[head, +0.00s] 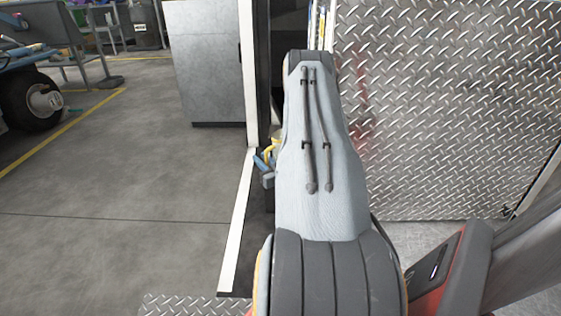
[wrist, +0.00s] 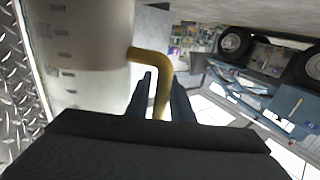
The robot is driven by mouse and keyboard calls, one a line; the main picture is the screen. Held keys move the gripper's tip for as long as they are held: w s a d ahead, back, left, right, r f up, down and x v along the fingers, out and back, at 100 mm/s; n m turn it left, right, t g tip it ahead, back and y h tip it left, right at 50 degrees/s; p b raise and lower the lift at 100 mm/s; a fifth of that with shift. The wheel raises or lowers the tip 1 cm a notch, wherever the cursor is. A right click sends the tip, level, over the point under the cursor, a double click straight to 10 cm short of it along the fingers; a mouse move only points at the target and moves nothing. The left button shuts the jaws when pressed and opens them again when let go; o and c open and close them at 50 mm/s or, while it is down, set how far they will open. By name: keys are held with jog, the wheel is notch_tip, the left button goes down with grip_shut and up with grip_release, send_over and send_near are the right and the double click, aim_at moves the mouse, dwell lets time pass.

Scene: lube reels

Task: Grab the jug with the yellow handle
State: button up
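The jug (wrist: 85,60) is a whitish, translucent container with dark marks on its side, filling the left of the wrist view. Its yellow handle (wrist: 152,63) sticks out to the right and bends down between my two fingers. In the head view, my arm hides the jug; only a bit of yellow (head: 274,147) shows beside part of my gripper (head: 264,164), left of the arm.
A diamond-plate metal panel (head: 450,110) stands to the right of my arm. A white upright edge (head: 247,75) and a grey metal cabinet (head: 208,65) are on the left. Open concrete floor (head: 110,195) lies further left, with a wheeled vehicle (head: 35,100) beyond.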

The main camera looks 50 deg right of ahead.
grip_shut()
jog(key=shift+r, duration=0.1)
